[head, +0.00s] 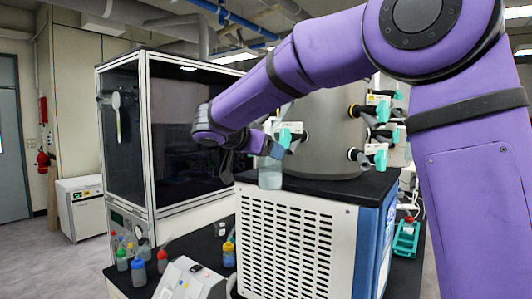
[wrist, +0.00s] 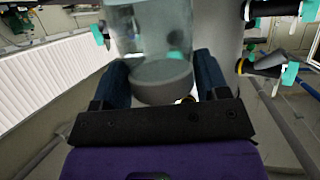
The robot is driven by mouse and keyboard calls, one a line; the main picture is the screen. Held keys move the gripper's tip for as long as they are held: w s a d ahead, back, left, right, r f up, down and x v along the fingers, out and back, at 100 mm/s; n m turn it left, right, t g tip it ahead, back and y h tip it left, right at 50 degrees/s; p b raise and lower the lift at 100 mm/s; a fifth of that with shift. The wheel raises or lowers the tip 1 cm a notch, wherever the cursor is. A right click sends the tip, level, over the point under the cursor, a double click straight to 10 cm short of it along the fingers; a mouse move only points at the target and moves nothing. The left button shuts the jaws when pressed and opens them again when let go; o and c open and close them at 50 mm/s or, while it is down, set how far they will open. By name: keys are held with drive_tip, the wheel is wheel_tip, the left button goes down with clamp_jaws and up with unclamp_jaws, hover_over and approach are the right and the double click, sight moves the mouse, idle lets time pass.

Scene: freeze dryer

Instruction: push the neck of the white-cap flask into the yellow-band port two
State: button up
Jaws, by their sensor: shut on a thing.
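My gripper (head: 262,146) is at the front left of the big grey drum, above the white cabinet. It is shut on a clear flask (head: 270,174) holding pale liquid. In the wrist view the flask (wrist: 150,35) stands between the two dark blue fingers, with its rounded grey end towards the palm. I cannot make out its white cap or its neck. A port with a yellow band (head: 354,111) sticks out of the drum to the right of the gripper. A yellow-banded port (wrist: 243,67) also shows right of the flask in the wrist view. I cannot tell which port is number two.
The drum (head: 325,130) carries several ports with teal valves (head: 379,156), close to my gripper. A glass-fronted cabinet (head: 170,130) stands at left. Several small coloured bottles (head: 138,272) stand on the black bench. A teal rack (head: 406,238) is at right.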

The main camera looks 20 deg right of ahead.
drive_tip(key=shift+w+d+r, duration=0.1)
drive_tip(key=shift+d+r, duration=0.05)
drive_tip(key=shift+r, duration=0.1)
drive_tip(key=c, duration=0.4)
drive_tip(key=shift+w+d+r, duration=0.15)
drive_tip(key=shift+d+r, duration=0.1)
drive_tip(key=shift+r, duration=0.05)
clamp_jaws()
drive_tip(key=o, duration=1.7)
unclamp_jaws()
drive_tip(key=v, duration=1)
drive_tip(key=shift+a, duration=0.35)
drive_tip(key=shift+r, duration=0.1)
